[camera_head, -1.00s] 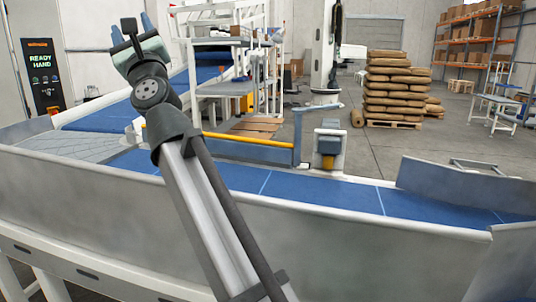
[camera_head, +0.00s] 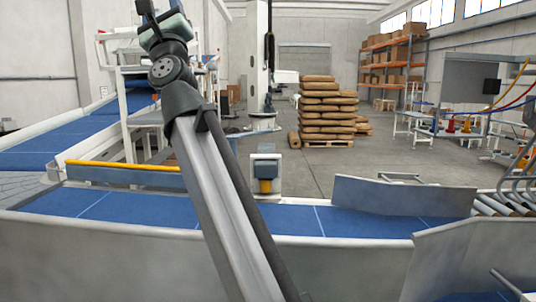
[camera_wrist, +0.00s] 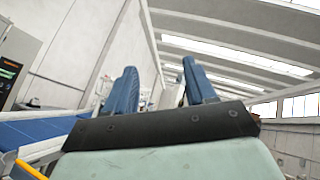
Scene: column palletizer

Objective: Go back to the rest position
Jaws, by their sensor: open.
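My gripper (camera_wrist: 162,90) shows in the wrist view with its two blue fingers spread apart and nothing between them. It points up toward the wall and ceiling. In the head view my arm rises from the bottom middle to the upper left, above the blue conveyor. The gripper (camera_head: 160,6) is at the top edge there, its fingertips partly cut off by the frame. It touches nothing that I can see.
A blue conveyor belt (camera_head: 270,218) with grey side walls runs across the front. A yellow rail (camera_head: 125,165) stands behind it on the left. Stacked brown sacks (camera_head: 327,110) on a pallet and a shelf of boxes (camera_head: 390,65) are far back. The air around the gripper looks clear.

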